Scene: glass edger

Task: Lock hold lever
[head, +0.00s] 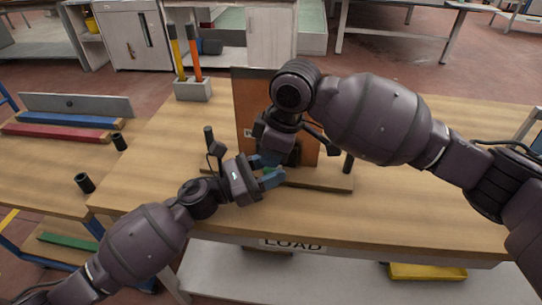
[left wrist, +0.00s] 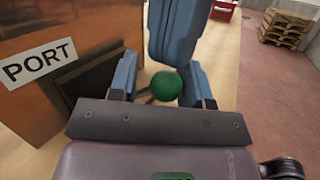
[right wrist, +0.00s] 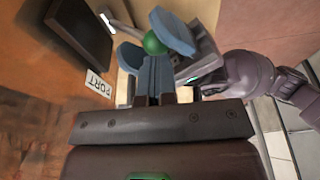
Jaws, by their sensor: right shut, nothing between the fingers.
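The hold lever shows as a green ball knob (left wrist: 166,86) on a thin rod beside the brown panel (left wrist: 40,105) marked PORT. My left gripper (left wrist: 160,82) is open, with its blue fingers on either side of the knob and visible gaps. The right wrist view also shows the knob (right wrist: 153,44) between the left fingers. My right gripper (right wrist: 160,82) is shut and empty, its fingertips close to the left fingers and the knob. In the head view the knob (head: 267,170) is mostly hidden by the left fingers, and the right fingers are hard to make out.
A dark square plate (right wrist: 80,27) is on the panel face. The panel stands on a wooden board on the table (head: 430,200), with black posts (head: 348,163) nearby. A grey block (head: 193,90) holds two coloured handles. The table's right side is clear beneath my right arm.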

